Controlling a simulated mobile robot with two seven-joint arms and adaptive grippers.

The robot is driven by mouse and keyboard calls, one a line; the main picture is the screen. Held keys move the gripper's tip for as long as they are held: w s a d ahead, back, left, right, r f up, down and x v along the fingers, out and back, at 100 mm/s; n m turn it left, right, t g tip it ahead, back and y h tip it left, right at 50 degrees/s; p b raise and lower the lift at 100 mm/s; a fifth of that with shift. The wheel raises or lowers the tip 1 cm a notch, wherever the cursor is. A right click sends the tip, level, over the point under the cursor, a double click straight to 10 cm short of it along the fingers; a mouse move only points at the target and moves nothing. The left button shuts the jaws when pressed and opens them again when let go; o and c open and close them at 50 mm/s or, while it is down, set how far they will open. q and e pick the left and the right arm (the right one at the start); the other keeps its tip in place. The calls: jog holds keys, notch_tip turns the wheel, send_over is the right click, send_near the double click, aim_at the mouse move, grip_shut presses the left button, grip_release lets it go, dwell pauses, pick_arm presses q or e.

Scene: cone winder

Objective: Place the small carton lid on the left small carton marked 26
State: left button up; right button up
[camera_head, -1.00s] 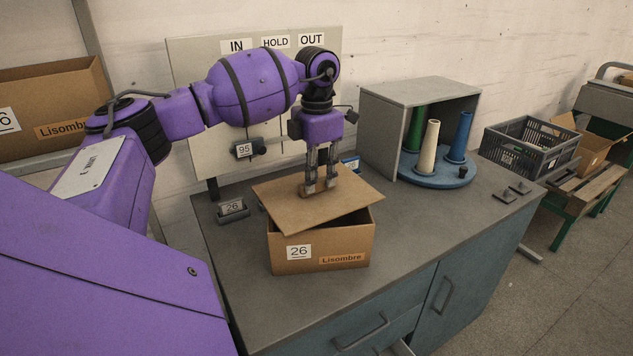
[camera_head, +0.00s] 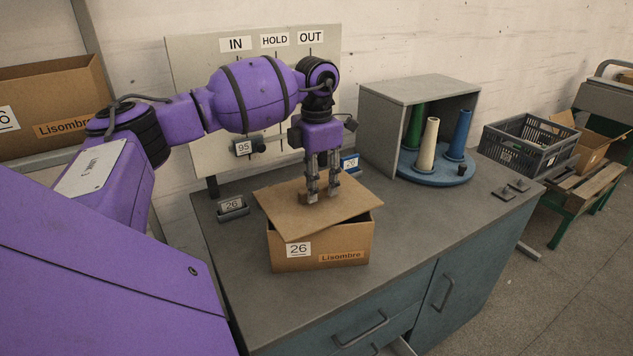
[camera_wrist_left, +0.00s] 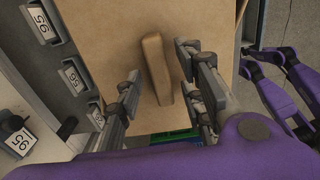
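The small carton lid (camera_head: 345,200) is a flat brown board with a raised bar (camera_wrist_left: 154,68) on top. It lies askew over the left small carton (camera_head: 345,247), marked 26. Its corners overhang, and the carton's dark opening shows at the right. My left gripper (camera_head: 323,190) points down at the lid's bar. In the left wrist view its fingers (camera_wrist_left: 156,72) stand on either side of the bar with gaps, open. The lid hides most of the carton's inside.
A grey holder marked 26 (camera_head: 233,207) stands left of the carton. A shelf box (camera_head: 418,85) with cones on a blue turntable (camera_head: 436,172) stands right. The front right worktop is clear.

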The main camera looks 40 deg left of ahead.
pick_arm(q)
notch_tip(320, 180, up, 12)
jog(key=shift+r+b, duration=0.15)
jog(key=shift+b, duration=0.25)
dwell(0.5)
